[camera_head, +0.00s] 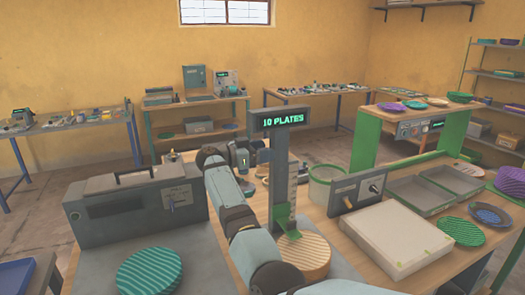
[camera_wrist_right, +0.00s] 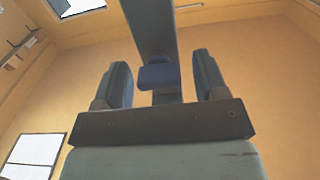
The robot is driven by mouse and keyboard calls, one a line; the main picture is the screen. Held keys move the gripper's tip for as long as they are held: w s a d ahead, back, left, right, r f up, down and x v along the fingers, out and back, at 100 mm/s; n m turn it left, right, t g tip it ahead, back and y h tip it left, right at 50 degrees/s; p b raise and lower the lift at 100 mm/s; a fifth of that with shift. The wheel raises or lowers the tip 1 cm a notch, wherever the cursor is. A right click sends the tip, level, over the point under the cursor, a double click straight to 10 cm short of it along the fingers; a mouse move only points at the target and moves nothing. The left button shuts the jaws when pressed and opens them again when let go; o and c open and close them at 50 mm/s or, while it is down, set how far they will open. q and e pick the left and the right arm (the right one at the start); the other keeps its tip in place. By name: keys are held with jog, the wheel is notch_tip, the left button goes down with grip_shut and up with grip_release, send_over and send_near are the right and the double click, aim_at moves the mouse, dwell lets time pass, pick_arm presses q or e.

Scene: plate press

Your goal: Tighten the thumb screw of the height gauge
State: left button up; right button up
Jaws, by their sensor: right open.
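The height gauge (camera_head: 281,170) is a grey upright post with a display reading "10 PLATES" and a pale scale. A green slider (camera_head: 285,218) on it sits low, just above a tan ribbed round plate or stack (camera_head: 305,256). My right arm reaches up to the post's left side, with the right gripper (camera_head: 264,156) close to it. In the right wrist view the gripper (camera_wrist_right: 162,80) is open. A dark blue knob (camera_wrist_right: 160,76), apparently the thumb screw, shows between its fingers in front of the grey post. Contact cannot be told. The knob is hidden in the head view.
A grey box machine (camera_head: 140,203) stands left, with teal plates (camera_head: 150,271) before it. A white block (camera_head: 390,238), a small control panel (camera_head: 358,191) and grey trays (camera_head: 420,194) lie right. A green-framed shelf (camera_head: 366,140) stands behind them.

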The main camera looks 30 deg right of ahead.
jog(key=shift+c, duration=0.2)
jog(key=c, duration=0.9)
jog(key=shift+s+f+m+b, duration=0.1)
jog(key=shift+m+b, duration=0.3)
jog(key=shift+m, duration=0.9)
jog(key=shift+m+b, duration=0.45)
jog(key=shift+m, duration=0.65)
jog(key=shift+m+b, duration=0.35)
jog(key=shift+m, duration=0.85)
